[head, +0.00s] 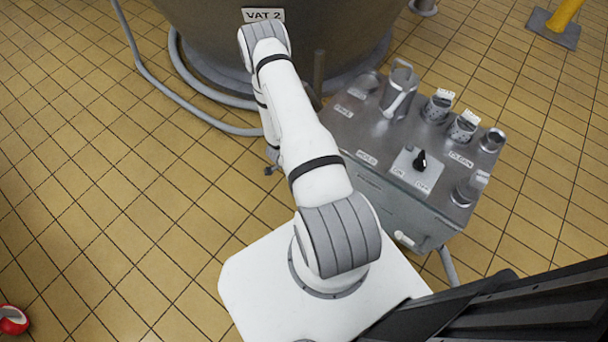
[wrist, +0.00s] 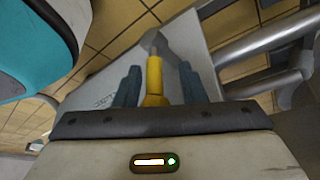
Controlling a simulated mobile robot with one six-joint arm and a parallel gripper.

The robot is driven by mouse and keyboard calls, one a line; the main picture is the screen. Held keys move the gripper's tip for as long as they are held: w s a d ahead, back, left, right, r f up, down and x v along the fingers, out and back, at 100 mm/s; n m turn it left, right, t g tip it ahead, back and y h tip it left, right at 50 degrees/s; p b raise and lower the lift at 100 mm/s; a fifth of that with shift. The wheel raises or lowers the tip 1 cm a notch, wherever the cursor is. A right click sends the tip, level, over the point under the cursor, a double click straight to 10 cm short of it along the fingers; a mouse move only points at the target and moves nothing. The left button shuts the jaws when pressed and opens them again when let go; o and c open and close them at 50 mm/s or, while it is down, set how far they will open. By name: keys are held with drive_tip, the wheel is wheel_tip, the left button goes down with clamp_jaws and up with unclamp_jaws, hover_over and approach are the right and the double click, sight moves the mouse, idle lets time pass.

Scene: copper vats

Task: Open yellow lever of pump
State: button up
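The yellow lever (wrist: 154,78) shows in the middle of the wrist view, with a grey metal end at its far tip. My gripper (wrist: 159,67) has its two dark blue-grey fingers on either side of the lever. A gap shows between the lever and each finger, so the gripper is open and not closed on it. In the head view my arm reaches toward the vat marked VAT 2 (head: 318,38). The gripper, lever and pump cannot be made out there.
Grey hoses (head: 146,70) lie by the vat. Metal pipes (wrist: 270,38) run close on the right in the wrist view. The tiled floor at left is mostly clear; a red object (head: 13,320) lies there.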

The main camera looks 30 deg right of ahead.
drive_tip(key=shift+s+a, duration=0.1)
drive_tip(key=shift+r, duration=0.1)
drive_tip(key=p+v, duration=0.1)
drive_tip(key=v, duration=0.6)
drive_tip(key=shift+r, duration=0.2)
drive_tip(key=shift+a, duration=0.15)
